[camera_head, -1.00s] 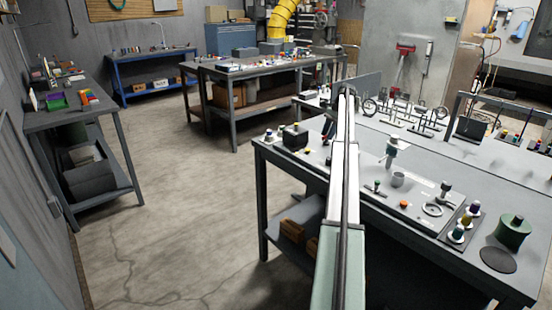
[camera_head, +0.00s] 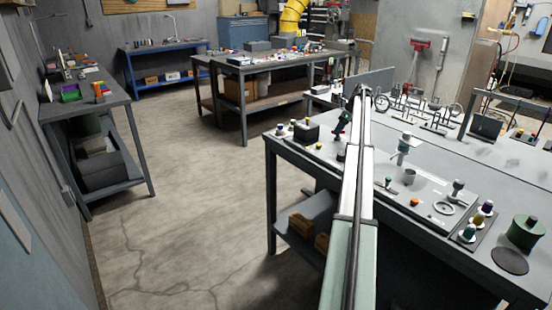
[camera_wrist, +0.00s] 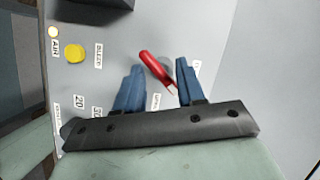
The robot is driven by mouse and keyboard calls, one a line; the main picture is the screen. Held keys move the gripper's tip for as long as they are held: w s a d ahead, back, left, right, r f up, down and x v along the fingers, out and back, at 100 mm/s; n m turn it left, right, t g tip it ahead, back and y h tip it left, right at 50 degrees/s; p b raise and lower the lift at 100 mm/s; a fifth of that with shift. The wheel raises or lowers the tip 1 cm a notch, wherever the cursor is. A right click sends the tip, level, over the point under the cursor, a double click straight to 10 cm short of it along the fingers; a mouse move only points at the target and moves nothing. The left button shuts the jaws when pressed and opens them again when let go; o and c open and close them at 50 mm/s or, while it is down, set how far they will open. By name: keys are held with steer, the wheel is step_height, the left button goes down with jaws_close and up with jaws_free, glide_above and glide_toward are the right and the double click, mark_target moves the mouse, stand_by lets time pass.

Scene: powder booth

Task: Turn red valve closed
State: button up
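The red valve handle (camera_wrist: 157,68) shows in the wrist view as a slanted red bar on a pale labelled panel (camera_wrist: 115,25). My gripper (camera_wrist: 161,64) is open. Its two blue fingers stand one on each side of the red handle in that picture, with a visible gap to each. I cannot tell how deep the handle sits between them, and no contact shows. In the head view my arm hides much of the bench behind it, and I cannot make out the red handle or the fingers there.
A yellow round knob (camera_wrist: 75,53) sits on the panel near labels reading AIR and BLEED. The floor at left is clear.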

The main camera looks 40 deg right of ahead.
steer(key=m, duration=0.1)
steer(key=m+h, duration=0.1)
steer(key=m, duration=0.1)
steer(key=shift+a+m, duration=0.2)
steer(key=shift+m, duration=0.1)
steer(key=shift+s+d+r+h, duration=0.1)
steer(key=shift+s+r+h, duration=0.05)
steer(key=shift+r+h, duration=0.15)
steer(key=v, duration=1.4)
steer(key=w+a+f+n, duration=0.1)
steer(key=w+a+f, duration=0.2)
steer(key=a, duration=0.3)
steer(key=w+a+f+n+t, duration=0.1)
steer(key=w+a+f+n, duration=0.1)
steer(key=w+a, duration=0.4)
steer(key=w+a+f+n+t, duration=0.1)
steer(key=w+a+f+n, duration=0.1)
steer(key=w+a+f, duration=0.3)
steer(key=shift+w+a, duration=0.2)
steer(key=shift+a, duration=0.2)
steer(key=w+a+f+n+y, duration=0.1)
steer(key=a+f+n, duration=0.2)
steer(key=a+f, duration=0.8)
step_height(320, 180, down, 2)
steer(key=shift+w+f+n+g, duration=0.2)
steer(key=shift+w+n+g, duration=0.1)
steer(key=shift+n, duration=0.1)
